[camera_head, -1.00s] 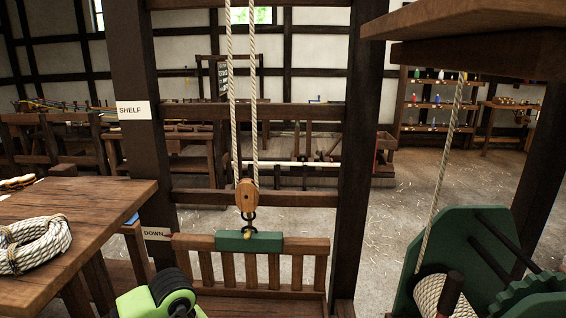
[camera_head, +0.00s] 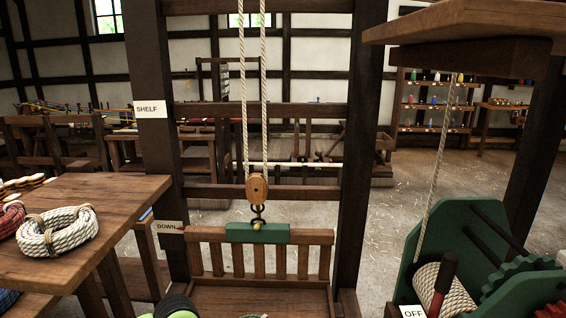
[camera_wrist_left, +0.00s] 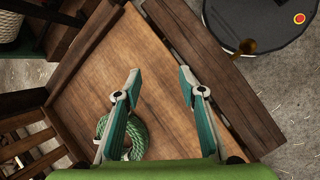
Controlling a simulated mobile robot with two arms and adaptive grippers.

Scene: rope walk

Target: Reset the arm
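My left gripper (camera_wrist_left: 157,82) shows in the left wrist view with its two fingers spread apart and nothing between the tips. It points down over a brown wooden platform (camera_wrist_left: 85,75). A green rope coil (camera_wrist_left: 128,139) lies on that platform, partly hidden behind the left finger. In the head view, only a bit of my green and black arm (camera_head: 178,308) shows at the bottom edge; the gripper itself is out of sight there. My right gripper is in neither view.
A slatted wooden carrier (camera_head: 262,262) hangs from a pulley (camera_head: 257,189) between dark posts. A table (camera_head: 110,215) with a white rope coil (camera_head: 58,231) stands left. A green winch (camera_head: 470,235) with a red-handled lever (camera_head: 443,280) and an OFF sign (camera_head: 412,312) stands right.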

